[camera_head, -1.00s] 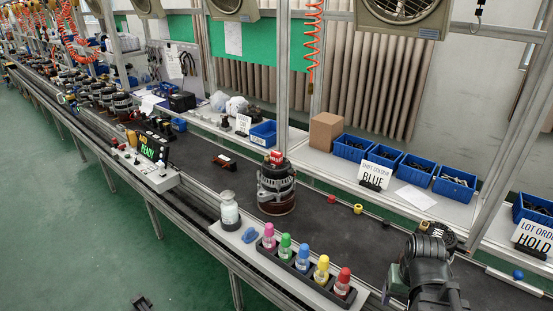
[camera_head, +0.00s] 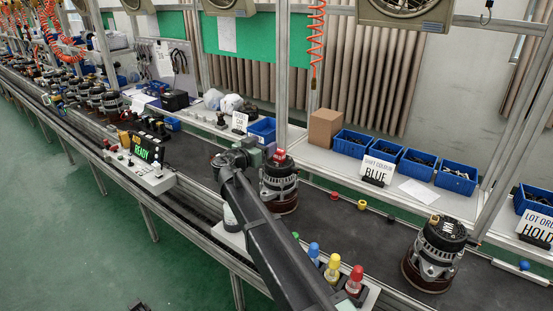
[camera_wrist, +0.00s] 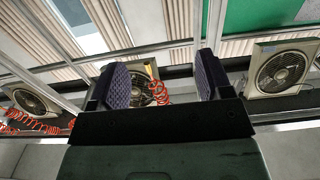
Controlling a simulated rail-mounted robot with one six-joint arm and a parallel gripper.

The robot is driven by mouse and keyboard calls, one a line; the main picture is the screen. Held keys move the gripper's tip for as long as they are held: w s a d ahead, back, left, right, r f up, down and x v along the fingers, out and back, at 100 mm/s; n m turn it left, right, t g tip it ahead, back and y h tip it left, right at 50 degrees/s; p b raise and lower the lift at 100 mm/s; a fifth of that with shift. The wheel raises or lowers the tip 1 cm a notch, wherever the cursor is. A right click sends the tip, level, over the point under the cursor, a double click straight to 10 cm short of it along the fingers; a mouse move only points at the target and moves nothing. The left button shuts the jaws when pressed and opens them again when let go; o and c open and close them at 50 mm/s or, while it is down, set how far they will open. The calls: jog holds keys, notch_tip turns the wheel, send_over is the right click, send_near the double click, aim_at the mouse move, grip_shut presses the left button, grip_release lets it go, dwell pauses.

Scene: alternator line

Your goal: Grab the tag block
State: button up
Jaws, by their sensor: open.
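No block is clearly marked as the tag block. A small red block with a white label (camera_head: 281,156) sits on top of the middle alternator (camera_head: 279,187). A dark red piece with a white label, seen earlier on the belt left of that alternator, is now hidden behind my arm. My gripper (camera_wrist: 163,83) is open and empty in the wrist view, its two dark padded fingers apart and facing the fans and wall. In the head view my arm's far end is just left of the middle alternator; the fingertips cannot be made out there.
Colored bottles (camera_head: 332,268) stand at the front, partly behind my arm. Another alternator (camera_head: 434,254) stands at the right on the dark belt (camera_head: 345,230). A control box (camera_head: 140,170) reads READY. Blue bins (camera_head: 415,164) and a BLUE sign (camera_head: 377,168) line the back shelf.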

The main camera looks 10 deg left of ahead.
jog(key=b, duration=0.7)
send_near(277, 153)
jog(key=w+d+f, duration=0.1)
jog(key=w+f, duration=0.1)
jog(key=shift+w+d+r+p, duration=0.7)
jog(key=shift+w+r+p, duration=0.15)
jog(key=shift+w+r, duration=0.15)
jog(key=x, duration=0.5)
jog(key=c, duration=1)
jog(key=shift+r, duration=0.15)
